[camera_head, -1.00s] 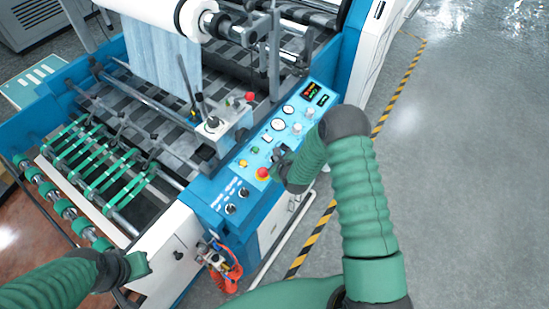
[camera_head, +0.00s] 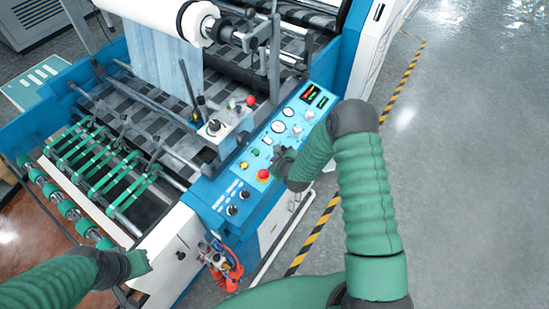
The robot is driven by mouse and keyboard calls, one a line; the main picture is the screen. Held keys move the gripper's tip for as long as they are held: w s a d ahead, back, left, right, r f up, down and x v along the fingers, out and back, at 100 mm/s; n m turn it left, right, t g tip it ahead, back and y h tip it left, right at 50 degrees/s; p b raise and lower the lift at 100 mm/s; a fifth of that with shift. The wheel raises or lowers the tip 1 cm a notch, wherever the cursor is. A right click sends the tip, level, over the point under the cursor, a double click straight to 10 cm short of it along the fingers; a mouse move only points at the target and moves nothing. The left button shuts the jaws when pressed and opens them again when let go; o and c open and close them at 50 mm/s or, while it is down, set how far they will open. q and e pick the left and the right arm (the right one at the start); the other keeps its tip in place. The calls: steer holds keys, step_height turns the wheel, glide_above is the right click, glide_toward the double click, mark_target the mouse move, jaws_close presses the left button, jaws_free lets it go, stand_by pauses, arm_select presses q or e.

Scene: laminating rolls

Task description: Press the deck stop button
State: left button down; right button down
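A red mushroom button on a yellow base (camera_head: 263,175) sits on the blue control panel (camera_head: 232,190). A second red button (camera_head: 250,101) stands on the small white box (camera_head: 224,126) over the machine deck. Which of them is the deck stop button, I cannot tell. My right gripper (camera_head: 279,157) is over the panel, just up and right of the panel's red button; contact cannot be made out. Its fingers are dark and small, so open or shut is unclear. My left gripper (camera_head: 139,264) is low at the left, by the machine's white front side, away from both buttons.
The panel also carries a yellow button (camera_head: 243,165), a green button (camera_head: 255,152), black knobs (camera_head: 238,202), gauges and red and green displays (camera_head: 315,95). Rollers with green bands (camera_head: 100,170) lie left. An orange coiled hose (camera_head: 228,279) hangs below. Open grey floor is at right.

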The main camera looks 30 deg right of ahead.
steer(key=r, duration=0.1)
steer(key=r+p, duration=0.1)
steer(key=shift+s+d+r, duration=0.2)
steer(key=shift+s+r, duration=0.15)
steer(key=shift+r, duration=0.05)
stand_by(0.4)
